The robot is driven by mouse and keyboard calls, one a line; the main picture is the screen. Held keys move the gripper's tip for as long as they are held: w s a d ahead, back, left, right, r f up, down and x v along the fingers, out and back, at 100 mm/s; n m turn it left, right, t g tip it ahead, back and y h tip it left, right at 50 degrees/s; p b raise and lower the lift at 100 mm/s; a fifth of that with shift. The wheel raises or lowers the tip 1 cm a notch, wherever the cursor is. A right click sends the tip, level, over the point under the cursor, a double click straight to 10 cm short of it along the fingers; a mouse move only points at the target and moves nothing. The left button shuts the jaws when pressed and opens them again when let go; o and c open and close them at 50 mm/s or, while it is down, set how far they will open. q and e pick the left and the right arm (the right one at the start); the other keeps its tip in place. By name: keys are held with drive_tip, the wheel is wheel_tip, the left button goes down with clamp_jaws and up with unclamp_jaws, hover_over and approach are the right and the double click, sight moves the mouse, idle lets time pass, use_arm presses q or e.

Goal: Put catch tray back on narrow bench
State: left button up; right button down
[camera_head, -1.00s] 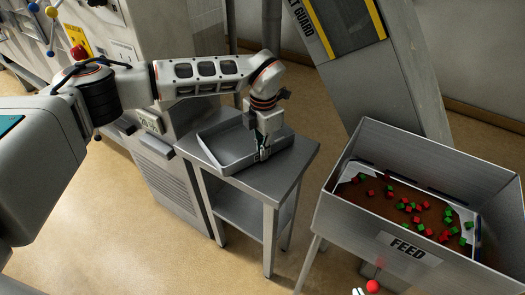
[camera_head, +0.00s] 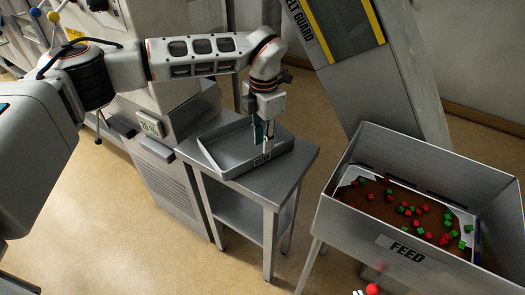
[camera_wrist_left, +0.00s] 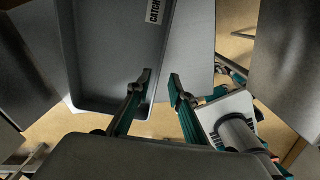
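The catch tray (camera_head: 228,165), a shallow grey open tray with a CATCH label on its front wall, rests on top of the narrow bench (camera_head: 305,157). My left gripper (camera_head: 266,148) points down at the tray's front right wall, near the label. In the left wrist view its two fingertips (camera_wrist_left: 159,80) are apart, one on each side of the wall of the tray (camera_wrist_left: 105,50). Part of what looks like my right gripper (camera_wrist_left: 222,98) shows at the right of that view; its fingers are unclear.
The grey FEED bin (camera_head: 345,215) with red and green cubes stands right of the bench, with a gap between. A grey machine cabinet (camera_head: 165,185) is close on the left. The sloping belt guard (camera_head: 375,80) rises behind. The bench's lower shelf (camera_head: 240,212) looks empty.

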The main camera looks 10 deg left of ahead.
use_arm(q)
wheel_tip(320, 180, up, 6)
drive_tip(key=shift+s+f, duration=0.1)
idle(0.6)
